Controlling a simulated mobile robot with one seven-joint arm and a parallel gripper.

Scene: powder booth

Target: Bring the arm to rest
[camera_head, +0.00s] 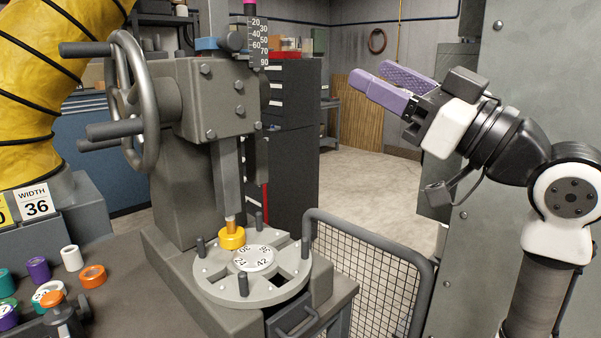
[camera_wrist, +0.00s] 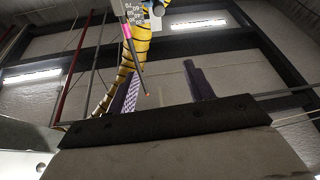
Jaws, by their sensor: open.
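My gripper (camera_head: 375,84) is raised at the upper right of the head view, its purple fingers pointing left and a little up. The fingers are apart with nothing between them. In the wrist view the two dark purple fingers of my gripper (camera_wrist: 162,85) stand apart, with the ceiling and the yellow hose behind them. My gripper is clear of the press (camera_head: 215,95), to the right of it, and touches nothing that I can see.
A round indexing plate (camera_head: 215,285) with pegs and a yellow ring (camera_head: 231,238) sits under the press. Several coloured rings, including an orange one (camera_head: 93,276), lie at lower left. A mesh guard (camera_head: 365,270) stands right of the plate. A yellow hose (camera_head: 40,75) hangs at left.

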